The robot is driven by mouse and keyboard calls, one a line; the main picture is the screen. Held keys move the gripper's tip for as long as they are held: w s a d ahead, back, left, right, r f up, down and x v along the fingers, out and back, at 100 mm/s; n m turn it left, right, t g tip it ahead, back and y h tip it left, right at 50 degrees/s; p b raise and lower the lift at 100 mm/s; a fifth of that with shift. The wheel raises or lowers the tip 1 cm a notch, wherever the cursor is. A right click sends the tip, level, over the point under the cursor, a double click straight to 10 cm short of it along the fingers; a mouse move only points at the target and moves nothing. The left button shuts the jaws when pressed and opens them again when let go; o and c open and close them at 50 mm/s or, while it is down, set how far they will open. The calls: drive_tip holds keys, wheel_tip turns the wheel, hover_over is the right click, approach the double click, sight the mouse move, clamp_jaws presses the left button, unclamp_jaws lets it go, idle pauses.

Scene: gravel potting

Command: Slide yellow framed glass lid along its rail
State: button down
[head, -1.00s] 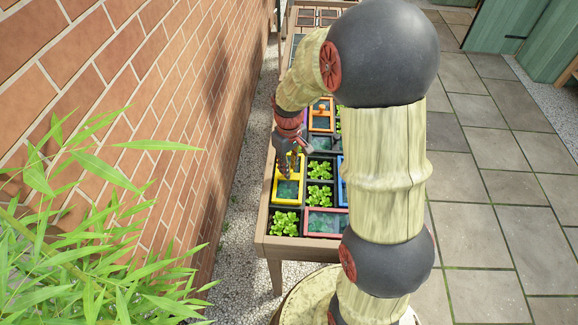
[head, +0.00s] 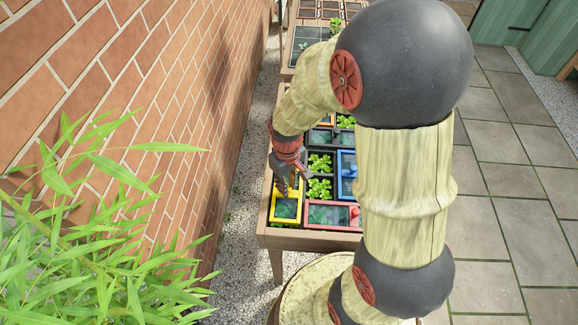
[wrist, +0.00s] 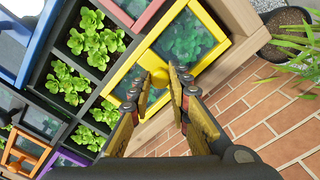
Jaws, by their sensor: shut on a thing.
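The yellow framed glass lid (head: 286,210) lies flat at the near left corner of the planter table in the head view. It shows larger in the wrist view (wrist: 212,24), with green leaves visible beneath its glass. Its yellow knob (wrist: 158,77) sits between my fingertips. My gripper (wrist: 160,84) is shut on this knob from above. In the head view my gripper (head: 288,186) is at the far side of the lid, partly hiding it. The rail itself cannot be made out clearly.
A red framed lid (head: 330,226) lies right beside the yellow one. Blue (head: 341,176) and orange (wrist: 24,151) framed lids and open cells of leafy plants (wrist: 94,42) are close by. The brick wall (head: 150,120) runs along the left. Bamboo leaves (head: 95,220) stand at the near left.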

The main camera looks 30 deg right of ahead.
drive_tip(key=shift+s+a, duration=0.4)
drive_tip(key=shift+s, duration=0.2)
drive_tip(key=c, duration=1.7)
unclamp_jaws()
drive_tip(key=shift+a, duration=0.1)
drive_tip(key=shift+o, duration=0.2)
wheel_tip(320, 180, up, 12)
